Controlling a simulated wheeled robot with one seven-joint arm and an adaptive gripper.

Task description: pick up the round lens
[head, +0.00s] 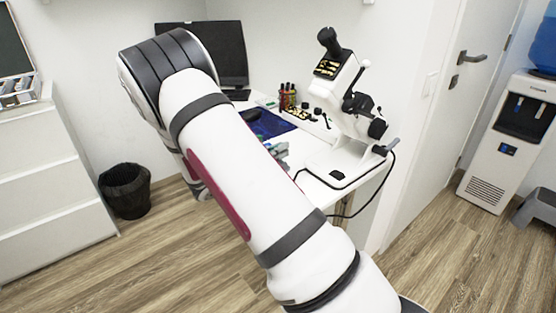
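I cannot pick out the round lens for certain. Several small dark round pieces (318,111) stand on the white desk (316,188) beside the microscope, too small to tell apart. A white slit-lamp-like microscope (342,85) with black knobs and eyepiece stands at the desk's right end. My arm rises from the bottom right to the upper left and bends down on its far side, covering much of the desk. My gripper cannot be made out; it is hidden behind the arm. Small grey-green items (281,151) show just past the arm's edge, too unclear to name.
A monitor (230,52) and a blue mat (268,124) are on the desk. Small bottles (288,96) stand behind the mat. A black bin (125,190) and white drawers (45,185) are left. A water dispenser (507,140) is right. Wood floor shows between.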

